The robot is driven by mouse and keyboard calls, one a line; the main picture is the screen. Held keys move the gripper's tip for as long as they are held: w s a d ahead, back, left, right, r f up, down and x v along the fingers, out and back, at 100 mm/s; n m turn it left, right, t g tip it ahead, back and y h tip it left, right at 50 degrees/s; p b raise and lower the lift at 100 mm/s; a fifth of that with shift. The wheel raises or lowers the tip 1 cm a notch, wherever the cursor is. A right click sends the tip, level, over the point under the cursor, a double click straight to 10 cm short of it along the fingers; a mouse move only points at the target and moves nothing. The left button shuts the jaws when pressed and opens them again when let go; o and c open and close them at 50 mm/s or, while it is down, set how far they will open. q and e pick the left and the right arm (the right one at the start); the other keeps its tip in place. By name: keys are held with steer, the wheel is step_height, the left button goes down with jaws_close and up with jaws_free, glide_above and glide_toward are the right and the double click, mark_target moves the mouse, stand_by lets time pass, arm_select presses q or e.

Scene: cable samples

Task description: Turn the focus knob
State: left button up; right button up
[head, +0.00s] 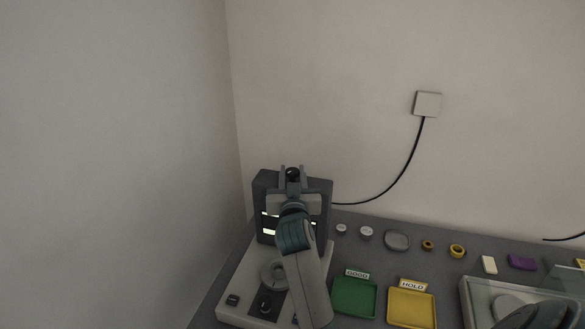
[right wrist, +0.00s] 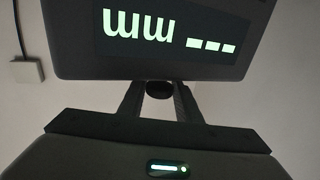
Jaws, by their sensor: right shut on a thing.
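The measuring device (head: 322,192) is a dark upright housing with a lit display on a pale base at the left end of the table. A small black knob (head: 292,173) shows at the top of its housing, between the fingers of my right gripper (head: 292,169). In the right wrist view the fingers (right wrist: 158,95) close on both sides of the dark round knob (right wrist: 158,88). The lit display (right wrist: 165,35) shows pale green characters and dashes there. My arm hides part of the device's front. My left gripper is not in view.
A green tray (head: 354,313) marked GOOD and a yellow tray (head: 411,321) marked HOLD lie right of the device. Small round samples and coils line the table's back. A transparent-lidded case (head: 466,300) stands at right. A black cable (head: 409,165) runs to a wall box (head: 428,103).

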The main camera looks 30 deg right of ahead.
steer(key=shift+d+r+n+t+y+p, duration=0.1)
steer(key=shift+r+n+t+y+p, duration=0.2)
steer(key=shift+n+t+y+p, duration=0.5)
steer(key=shift+f+n+t+y+p, duration=0.15)
steer(key=shift+n+t+y+p, duration=0.15)
steer(key=shift+n+y+p, duration=0.85)
steer(key=shift+m+y+b, duration=0.35)
steer(key=o, duration=1.1)
steer(key=shift+w+f, duration=0.1)
steer(key=shift+c, duration=0.2)
steer(key=shift+s+a+f+b, duration=0.1)
steer(key=shift+s+a+b, duration=0.1)
steer(key=shift+s, duration=0.2)
steer(key=shift+s+a+f+b, duration=0.1)
steer(key=shift+s+b, duration=0.1)
steer(key=shift+s, duration=0.15)
steer(key=b+v, duration=0.5)
steer(key=v, duration=1.1)
steer(key=shift+r, duration=0.2)
